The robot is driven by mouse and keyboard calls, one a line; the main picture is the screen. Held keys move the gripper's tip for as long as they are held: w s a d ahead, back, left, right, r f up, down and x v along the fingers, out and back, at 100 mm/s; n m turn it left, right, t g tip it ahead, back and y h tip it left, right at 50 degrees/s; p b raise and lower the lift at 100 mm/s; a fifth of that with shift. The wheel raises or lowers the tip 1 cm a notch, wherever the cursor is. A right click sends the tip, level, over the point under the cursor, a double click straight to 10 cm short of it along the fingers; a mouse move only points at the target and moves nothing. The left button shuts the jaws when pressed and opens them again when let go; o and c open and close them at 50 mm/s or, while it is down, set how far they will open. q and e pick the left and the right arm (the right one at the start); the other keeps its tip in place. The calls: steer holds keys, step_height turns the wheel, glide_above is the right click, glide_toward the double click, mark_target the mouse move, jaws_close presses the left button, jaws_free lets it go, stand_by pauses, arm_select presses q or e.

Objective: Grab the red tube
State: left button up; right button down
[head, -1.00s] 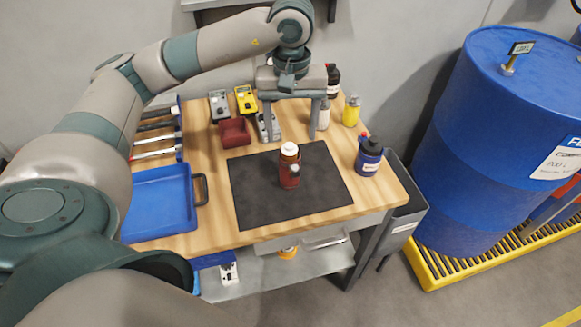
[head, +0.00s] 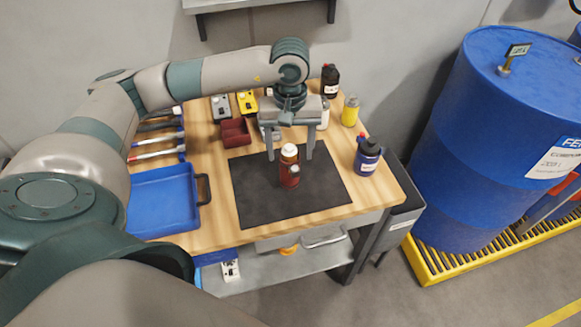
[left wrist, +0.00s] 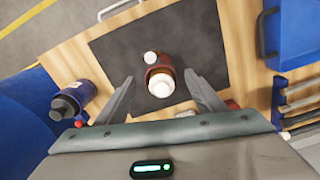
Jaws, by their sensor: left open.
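The red tube (head: 289,174) is a dark red bottle-like container with a white cap and a smaller white cap at its side. It stands upright on the black mat (head: 250,201) on the wooden table. My left gripper (head: 290,158) points down over the far part of the mat, open and empty, its fingers just behind the tube. In the left wrist view the tube (left wrist: 158,74) shows ahead of and between the open fingers (left wrist: 163,85), apart from both. My right gripper is not in view.
A blue tray (head: 150,224) lies left of the mat. A dark blue bottle (head: 368,157) stands right of it. A dark red bin (head: 235,133), a yellow meter (head: 246,102), a yellow bottle (head: 350,111) and a black bottle (head: 330,80) are at the back.

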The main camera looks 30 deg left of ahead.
arm_select(q)
step_height(320, 180, down, 3)
steer(key=shift+a+r+p, duration=0.1)
steer(key=shift+p, duration=0.45)
steer(key=shift+f, duration=0.25)
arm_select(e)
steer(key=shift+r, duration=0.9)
arm_select(q)
steer(key=c, duration=1.6)
steer(key=shift+r, duration=0.15)
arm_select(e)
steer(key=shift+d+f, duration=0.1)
